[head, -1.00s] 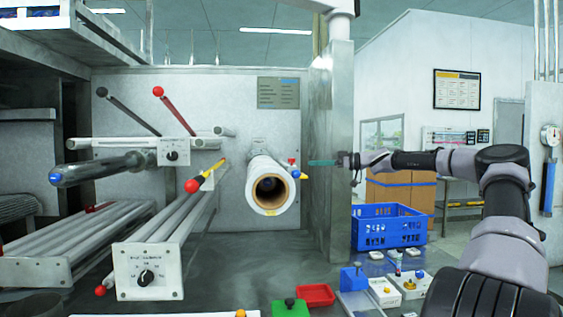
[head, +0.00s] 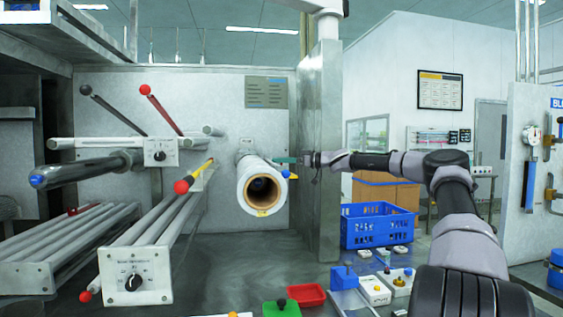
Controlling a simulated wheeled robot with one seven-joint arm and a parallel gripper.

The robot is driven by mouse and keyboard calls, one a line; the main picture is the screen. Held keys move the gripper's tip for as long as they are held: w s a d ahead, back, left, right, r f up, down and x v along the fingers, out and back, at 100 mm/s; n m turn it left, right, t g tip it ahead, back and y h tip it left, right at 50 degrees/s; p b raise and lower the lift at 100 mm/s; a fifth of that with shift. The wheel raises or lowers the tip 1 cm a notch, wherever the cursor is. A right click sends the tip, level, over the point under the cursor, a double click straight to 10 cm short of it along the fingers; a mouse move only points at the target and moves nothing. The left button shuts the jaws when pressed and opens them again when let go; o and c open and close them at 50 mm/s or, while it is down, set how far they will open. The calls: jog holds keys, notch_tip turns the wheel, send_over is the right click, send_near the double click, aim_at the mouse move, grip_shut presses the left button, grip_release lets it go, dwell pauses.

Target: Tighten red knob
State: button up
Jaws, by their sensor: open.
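Several red knobs or ball ends show in the head view. A red ball (head: 181,187) tips a yellow and black lever, another red ball (head: 145,89) tops a red lever, and one (head: 85,297) sits low at the left. A white roll with a brown core (head: 262,190) sticks out from the grey panel (head: 225,110). My gripper (head: 287,160), with teal fingers, is at the right upper side of this roll, in front of the small blue and yellow parts (head: 287,174). It is open. A small red knob there is hidden now; contact cannot be told.
A blue crate (head: 376,228) stands at the right behind my arm. A red tray (head: 307,294), a green block (head: 281,309) and small white boxes (head: 374,290) lie low in front. A metal post (head: 326,150) stands just right of the roll.

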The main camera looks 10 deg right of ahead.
jog(key=shift+c, duration=0.2)
grip_shut()
jog(key=shift+m+t, duration=0.4)
jog(key=m+t+h, duration=0.1)
jog(key=t+h, duration=0.1)
jog(key=m+t+h, duration=0.2)
jog(key=shift+s+a+m+t, duration=0.1)
jog(key=shift+a+m+t, duration=0.05)
jog(key=shift+m+t, duration=0.15)
jog(key=m+t+h, duration=0.1)
jog(key=m+h, duration=0.1)
jog(key=h, duration=0.1)
jog(key=m+t+h, duration=0.2)
jog(key=h, duration=0.1)
jog(key=shift+r+m+t, duration=0.15)
jog(key=shift+m+t, duration=0.15)
jog(key=shift+m+t+h, duration=0.3)
jog(key=shift+m+h, duration=0.7)
jog(key=shift+h, duration=1.1)
jog(key=shift+m+h, duration=0.6)
